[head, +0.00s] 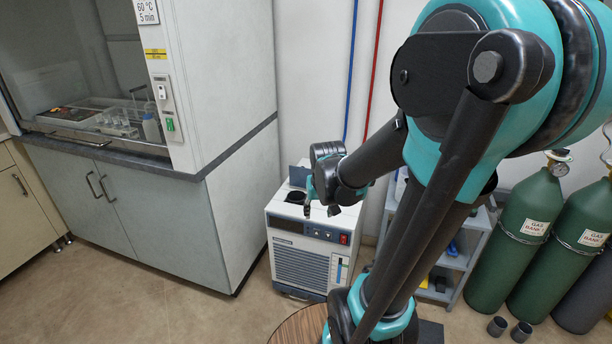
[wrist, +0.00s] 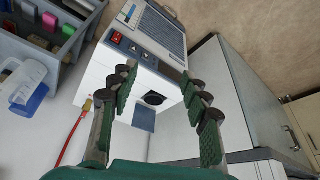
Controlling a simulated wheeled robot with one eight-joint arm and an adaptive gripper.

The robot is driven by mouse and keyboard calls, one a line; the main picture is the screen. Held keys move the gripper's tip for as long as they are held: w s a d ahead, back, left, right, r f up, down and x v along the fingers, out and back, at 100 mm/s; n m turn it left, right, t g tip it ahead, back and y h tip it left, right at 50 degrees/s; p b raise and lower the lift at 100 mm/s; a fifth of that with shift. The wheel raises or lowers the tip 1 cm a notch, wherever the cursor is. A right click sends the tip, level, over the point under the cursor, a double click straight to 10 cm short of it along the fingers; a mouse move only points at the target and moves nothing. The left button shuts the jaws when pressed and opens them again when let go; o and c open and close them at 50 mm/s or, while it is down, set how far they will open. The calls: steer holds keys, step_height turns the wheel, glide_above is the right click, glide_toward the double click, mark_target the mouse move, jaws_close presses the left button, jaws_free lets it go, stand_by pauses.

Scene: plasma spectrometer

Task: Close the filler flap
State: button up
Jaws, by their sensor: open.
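The chiller (head: 290,258) is a white and blue-grey box on the floor beside the fume hood cabinet. In the wrist view the flap (wrist: 144,118) shows next to the uncovered opening (wrist: 154,99). My gripper (head: 320,207) is open and empty over the chiller's top, to the right of the opening in the head view. In the wrist view the opening and flap show between the fingers of my gripper (wrist: 157,76). My arm partly covers the chiller's top right.
A grey cart (head: 455,262) with bins stands to the right of the chiller. Green gas cylinders (head: 520,240) stand further right. The fume hood cabinet (head: 170,220) is close on the left. A red hose (wrist: 72,137) runs behind the chiller.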

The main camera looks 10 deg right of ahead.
steer(key=shift+m+h, duration=0.3)
steer(key=shift+m, duration=0.5)
steer(key=w+r, duration=0.1)
steer(key=w, duration=0.4)
steer(key=w+d+r, duration=0.1)
steer(key=w, duration=0.5)
steer(key=w+r, duration=0.2)
steer(key=w, duration=0.3)
steer(key=shift+w+d, duration=0.25)
steer(key=shift+w, duration=0.15)
jaws_close()
steer(key=m+h, duration=0.1)
steer(key=m, duration=0.3)
glide_above(302, 176)
steer(key=w+d, duration=0.1)
steer(key=w, duration=0.3)
step_height(302, 176, down, 5)
steer(key=d+x, duration=0.1)
steer(key=x, duration=0.9)
steer(key=shift+s+a, duration=0.55)
steer(key=shift+s, duration=0.3)
steer(key=shift+s+a, duration=0.6)
steer(key=shift+s, duration=0.25)
